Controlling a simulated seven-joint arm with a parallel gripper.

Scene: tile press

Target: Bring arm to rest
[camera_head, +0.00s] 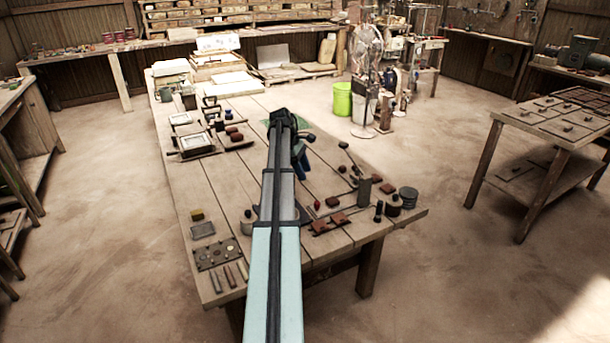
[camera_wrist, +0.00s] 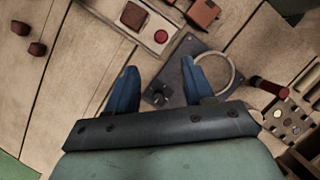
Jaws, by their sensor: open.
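My gripper (camera_wrist: 158,66) shows in the wrist view as two blue fingers, spread apart with nothing between them. In the head view my arm reaches up the middle of the wooden workbench (camera_head: 215,262), and the gripper's blue fingers (camera_head: 303,158) show at its far end, over the bench. Below the fingers in the wrist view is a dark plate (camera_wrist: 182,52) with a pale ring (camera_wrist: 232,72). The fingers seem apart from it, but the exact height cannot be told.
A panel with a red button (camera_wrist: 161,36), a red-handled tool (camera_wrist: 268,86) and a holed block (camera_wrist: 288,122) lie close by. A framed tray (camera_head: 195,142) stands left of my arm. Several brown tiles (camera_head: 320,226) lie to its right. A green bin (camera_head: 342,100) stands beyond the bench.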

